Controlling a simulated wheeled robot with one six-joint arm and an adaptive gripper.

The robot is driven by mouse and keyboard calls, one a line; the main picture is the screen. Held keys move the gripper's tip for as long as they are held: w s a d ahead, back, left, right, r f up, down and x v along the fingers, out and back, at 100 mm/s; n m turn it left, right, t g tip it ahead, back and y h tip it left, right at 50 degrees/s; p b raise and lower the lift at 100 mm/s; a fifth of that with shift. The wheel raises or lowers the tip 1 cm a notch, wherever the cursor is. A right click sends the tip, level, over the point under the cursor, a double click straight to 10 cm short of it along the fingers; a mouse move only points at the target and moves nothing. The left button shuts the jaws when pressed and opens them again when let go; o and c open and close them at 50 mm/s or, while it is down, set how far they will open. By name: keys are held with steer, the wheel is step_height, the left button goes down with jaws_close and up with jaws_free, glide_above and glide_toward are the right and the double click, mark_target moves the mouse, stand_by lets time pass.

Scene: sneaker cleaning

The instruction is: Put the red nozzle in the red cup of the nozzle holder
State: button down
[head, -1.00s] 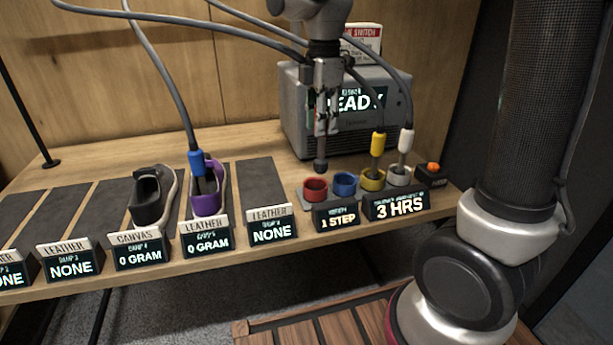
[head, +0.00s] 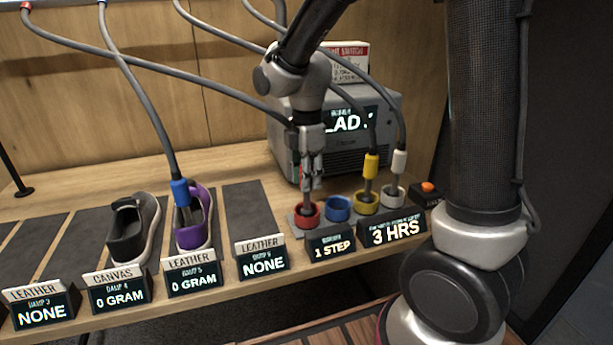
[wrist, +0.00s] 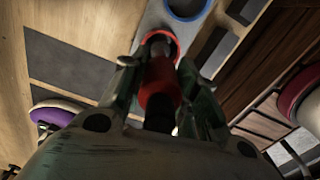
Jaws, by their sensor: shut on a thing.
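My gripper (head: 309,180) is shut on the red nozzle, directly above the red cup (head: 307,219) of the nozzle holder (head: 296,220). In the wrist view the red nozzle (wrist: 158,88) lies between the two fingers, pointing into the red cup (wrist: 172,39). In the head view the nozzle is mostly hidden by the fingers. Its dark lower end is at the red cup's mouth; how deep it sits I cannot tell. The blue cup (head: 338,208) beside it is empty.
A yellow nozzle (head: 370,167) and a white nozzle (head: 398,163) stand in their cups to the right. A blue nozzle (head: 181,194) is in the purple shoe (head: 193,236). A grey machine (head: 375,115) stands behind. Hoses hang above.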

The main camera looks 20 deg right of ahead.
steer(key=c, duration=1.1)
jaws_free()
steer(key=shift+f, duration=0.1)
